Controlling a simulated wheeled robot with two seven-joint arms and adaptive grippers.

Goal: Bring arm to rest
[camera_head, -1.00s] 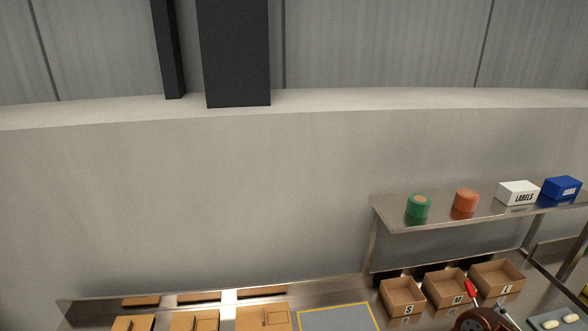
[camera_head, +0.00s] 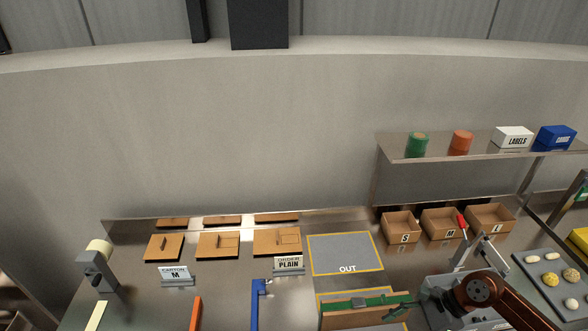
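A dark reddish-brown jointed part with a round cap (camera_head: 481,290) shows at the lower right, over a grey machine (camera_head: 437,291). It runs out of the bottom edge, and I cannot tell for sure whether it is a link of my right arm. No part of my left arm shows.
An OUT mat (camera_head: 345,254) is bare; a carton with a green strip (camera_head: 368,302) stands in front. Boxes S, M and L (camera_head: 401,227) sit below a shelf (camera_head: 450,148). A dough tray (camera_head: 535,268) is right.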

